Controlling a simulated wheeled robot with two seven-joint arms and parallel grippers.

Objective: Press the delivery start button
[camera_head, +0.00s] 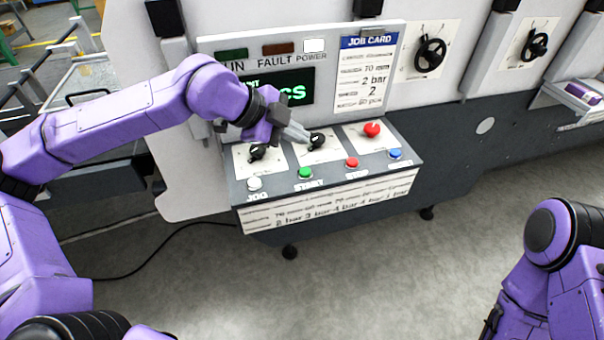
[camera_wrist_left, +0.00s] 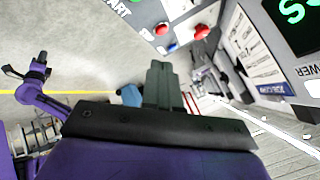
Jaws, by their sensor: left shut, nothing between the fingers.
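The green button (camera_head: 305,173) labelled START is on the sloped control panel (camera_head: 232,170), in the front row between a white button (camera_head: 254,184) and a red button (camera_head: 352,162). In the left wrist view, the green button (camera_wrist_left: 137,2) is cut by the top edge. My left gripper (camera_head: 304,136) is shut and empty, with its tips above the panel beside the middle black knob (camera_head: 317,141), behind the green button and apart from it. Its shut fingers (camera_wrist_left: 159,82) also show in the wrist view. My right arm is at the lower right; its fingers cannot be made out.
A blue button (camera_head: 395,154) is at the right of the row. A red knob (camera_head: 372,129) and another black knob (camera_head: 257,151) are behind. An upright display panel (camera_head: 322,52) with a job card (camera_head: 366,75) rises behind them. The floor in front is clear.

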